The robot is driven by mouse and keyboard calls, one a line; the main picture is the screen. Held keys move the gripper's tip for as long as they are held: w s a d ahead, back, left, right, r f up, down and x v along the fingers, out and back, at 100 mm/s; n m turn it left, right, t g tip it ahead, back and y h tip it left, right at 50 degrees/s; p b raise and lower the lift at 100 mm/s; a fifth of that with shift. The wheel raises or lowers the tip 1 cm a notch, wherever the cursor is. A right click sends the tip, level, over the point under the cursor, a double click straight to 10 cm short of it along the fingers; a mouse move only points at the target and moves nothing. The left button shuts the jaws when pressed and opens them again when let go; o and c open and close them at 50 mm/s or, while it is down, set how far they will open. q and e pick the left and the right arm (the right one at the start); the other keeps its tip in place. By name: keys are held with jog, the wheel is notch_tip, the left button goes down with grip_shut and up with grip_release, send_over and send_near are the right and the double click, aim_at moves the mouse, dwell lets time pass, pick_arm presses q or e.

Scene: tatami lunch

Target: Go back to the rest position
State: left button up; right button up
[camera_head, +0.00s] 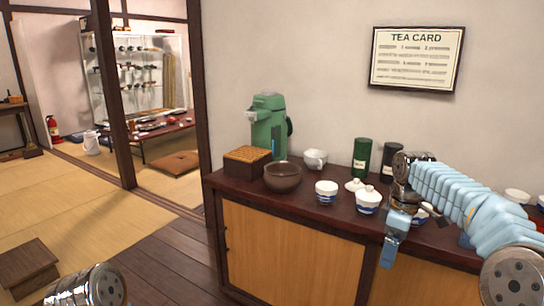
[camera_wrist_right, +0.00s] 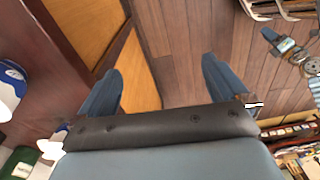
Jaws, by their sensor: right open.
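My right arm (camera_head: 450,195) comes in from the right over the dark counter. Its gripper (camera_head: 391,240) points down at the counter's front edge, in front of the cabinet doors. In the right wrist view the two blue-grey fingers of this gripper (camera_wrist_right: 160,85) stand wide apart, with only floor and cabinet between them. It holds nothing. A round metal part of my left arm (camera_head: 90,288) shows at the bottom left of the head view. My left gripper does not show there.
On the counter (camera_head: 325,223) stand a green dispenser (camera_head: 268,125), a wooden box (camera_head: 247,160), a brown bowl (camera_head: 282,177), white and blue cups (camera_head: 326,193), a white mug (camera_head: 314,159) and dark canisters (camera_head: 362,157). Cups near my right arm are partly hidden.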

jog(key=s+a+f+m+y, duration=0.1)
jog(key=a+f, duration=0.3)
jog(key=f, duration=0.6)
jog(key=s+a+f+m+y, duration=0.15)
jog(key=a+f, duration=0.25)
jog(key=f, duration=0.5)
jog(key=s+a+f+m, duration=0.2)
jog(key=a+f, duration=0.2)
jog(key=f, duration=0.6)
jog(key=s+a+f+m, duration=0.2)
jog(key=s+f, duration=0.2)
jog(key=s, duration=0.3)
jog(key=s+a+f+m, duration=0.2)
jog(key=s+f+m, duration=0.1)
jog(key=s, duration=0.4)
jog(key=s+a+f+m+y, duration=0.1)
jog(key=s+a+f+m, duration=0.1)
jog(key=s+f, duration=0.4)
jog(key=shift+s+a+m, duration=0.3)
jog(key=shift+s+m, duration=0.25)
jog(key=shift+s, duration=0.35)
